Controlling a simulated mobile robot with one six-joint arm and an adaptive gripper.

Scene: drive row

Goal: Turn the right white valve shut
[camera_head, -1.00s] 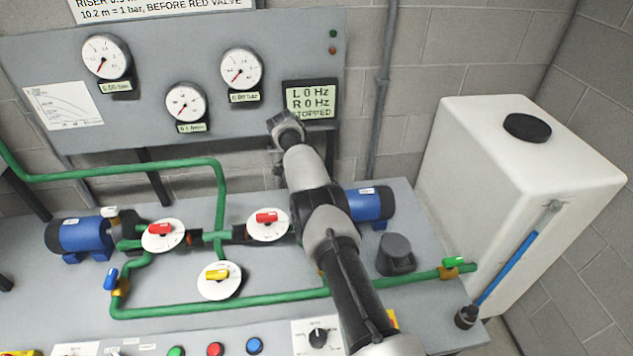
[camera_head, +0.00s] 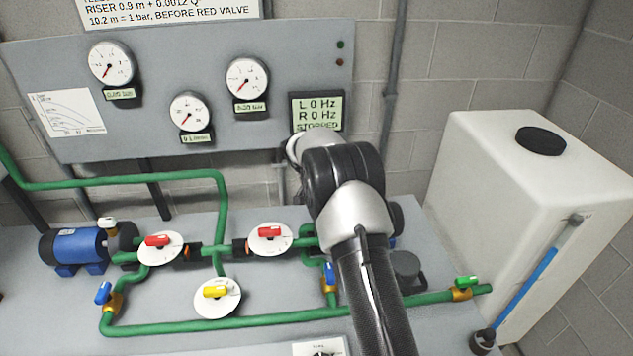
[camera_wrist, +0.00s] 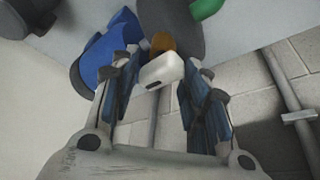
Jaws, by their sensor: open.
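The right white valve handle (camera_wrist: 161,71) shows in the wrist view, above an orange-brown fitting (camera_wrist: 162,43) beside a blue pump motor (camera_wrist: 104,52). My gripper (camera_wrist: 160,76) is open, with one finger on each side of the white handle. The handle lies near the fingertips; I cannot tell whether either finger touches it. In the head view my arm hides this valve, most of the right pump and the gripper itself. The left white valve (camera_head: 107,222) sits on the left pump (camera_head: 78,247).
Red-handled valves (camera_head: 270,232), a yellow-handled valve (camera_head: 217,291) and a blue-handled valve (camera_head: 330,273) stand on green pipes left of my arm. A white tank (camera_head: 500,190) stands to the right. The gauge panel (camera_head: 220,130) rises behind.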

